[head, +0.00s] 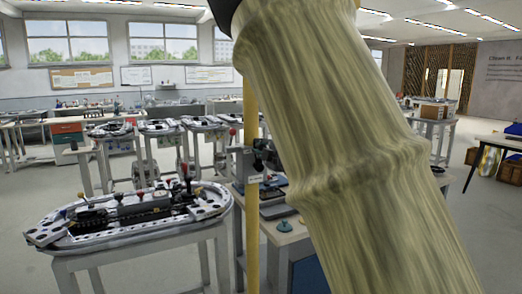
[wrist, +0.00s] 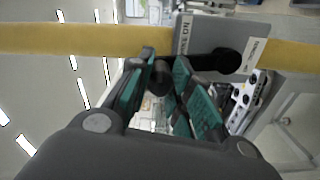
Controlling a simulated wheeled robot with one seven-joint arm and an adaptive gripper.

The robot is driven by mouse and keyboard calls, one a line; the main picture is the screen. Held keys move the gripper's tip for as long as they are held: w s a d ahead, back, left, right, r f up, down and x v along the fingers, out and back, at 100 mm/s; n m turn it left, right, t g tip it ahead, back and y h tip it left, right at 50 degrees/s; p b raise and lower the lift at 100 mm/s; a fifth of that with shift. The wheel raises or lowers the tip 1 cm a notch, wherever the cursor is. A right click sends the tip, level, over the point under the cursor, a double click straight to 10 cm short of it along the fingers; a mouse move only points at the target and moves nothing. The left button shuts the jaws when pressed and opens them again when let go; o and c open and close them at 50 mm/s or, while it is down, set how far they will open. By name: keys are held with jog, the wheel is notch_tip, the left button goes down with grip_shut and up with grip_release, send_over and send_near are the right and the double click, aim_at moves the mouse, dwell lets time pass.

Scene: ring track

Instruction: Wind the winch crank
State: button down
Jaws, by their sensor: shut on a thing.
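The winch is a grey box (wrist: 268,50) with white labels in the wrist view. It also shows in the head view (head: 244,165), beside my arm. Its black crank arm (wrist: 205,62) runs left from a round hub to a dark handle (wrist: 160,82). My gripper (wrist: 163,70) has its green-padded fingers on either side of the handle and is shut on it. In the head view my large arm hides most of the gripper, and dark parts beside the winch are too small to tell apart.
A yellow post (head: 251,225) stands upright close to the winch and crosses the wrist view. A bench with an oval track (head: 75,243) stands at the left. A worktable (head: 285,238) with small items is below the winch. Grey floor lies open at the far left.

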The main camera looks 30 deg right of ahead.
jog(key=shift+a+f, duration=0.1)
jog(key=shift+f, duration=0.05)
jog(key=c, duration=1.3)
grip_release()
jog(key=shift+o, duration=0.2)
jog(key=shift+s, duration=0.1)
jog(key=s, duration=1.1)
jog(key=shift+s, duration=0.4)
jog(key=shift+a, duration=0.1)
